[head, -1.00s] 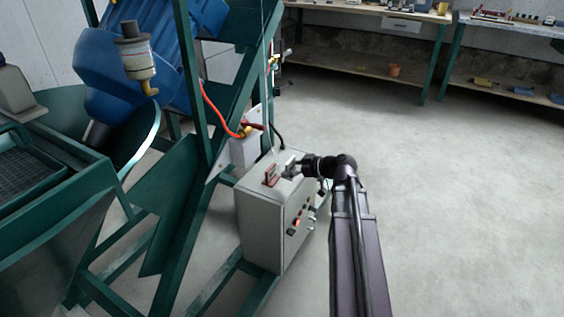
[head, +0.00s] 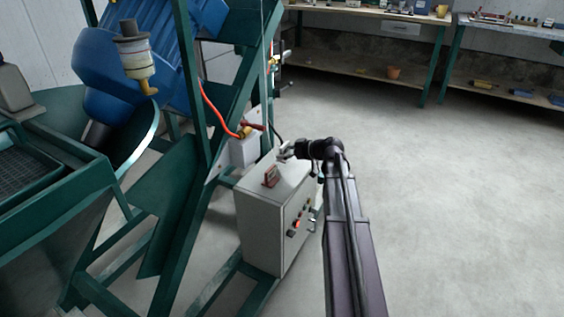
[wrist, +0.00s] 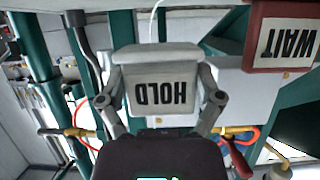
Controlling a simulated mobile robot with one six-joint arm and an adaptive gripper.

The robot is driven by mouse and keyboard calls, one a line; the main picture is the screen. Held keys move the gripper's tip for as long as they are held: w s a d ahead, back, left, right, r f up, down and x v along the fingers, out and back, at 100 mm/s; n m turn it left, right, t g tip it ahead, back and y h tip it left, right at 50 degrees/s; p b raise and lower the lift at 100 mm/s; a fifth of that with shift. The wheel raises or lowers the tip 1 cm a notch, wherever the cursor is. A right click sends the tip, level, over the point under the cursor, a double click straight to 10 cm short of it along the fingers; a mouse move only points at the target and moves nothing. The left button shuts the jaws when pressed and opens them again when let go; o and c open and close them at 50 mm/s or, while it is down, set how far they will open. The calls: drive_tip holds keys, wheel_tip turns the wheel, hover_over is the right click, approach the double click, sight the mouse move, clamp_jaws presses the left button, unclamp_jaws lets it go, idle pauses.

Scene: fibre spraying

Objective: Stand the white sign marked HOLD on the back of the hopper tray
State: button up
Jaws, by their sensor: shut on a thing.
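My gripper (head: 286,152) is shut on the white HOLD sign (wrist: 160,92), which sits between the two fingers in the wrist view. Its black lettering appears upside down there. In the head view the sign is small and hard to make out at the gripper, above the grey control box (head: 262,210). The green hopper (head: 85,190) stands at the far left, with a dark grate at its top, well away from my gripper. Its left part is cut off by the picture edge.
A red WAIT sign (head: 270,176) stands on the control box and also shows in the wrist view (wrist: 284,38). The floor at right is clear.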

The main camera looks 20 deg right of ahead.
sight(285, 161)
drive_tip(key=shift+f, duration=0.15)
drive_tip(key=shift+f+b, duration=1.6)
drive_tip(key=shift+b, duration=0.15)
drive_tip(key=shift+f, duration=0.15)
drive_tip(key=o, duration=0.9)
drive_tip(key=shift+c, duration=0.2)
drive_tip(key=shift+r, duration=0.25)
drive_tip(key=p+v, duration=0.4)
drive_tip(key=v, duration=0.8)
drive_tip(key=shift+p, duration=0.3)
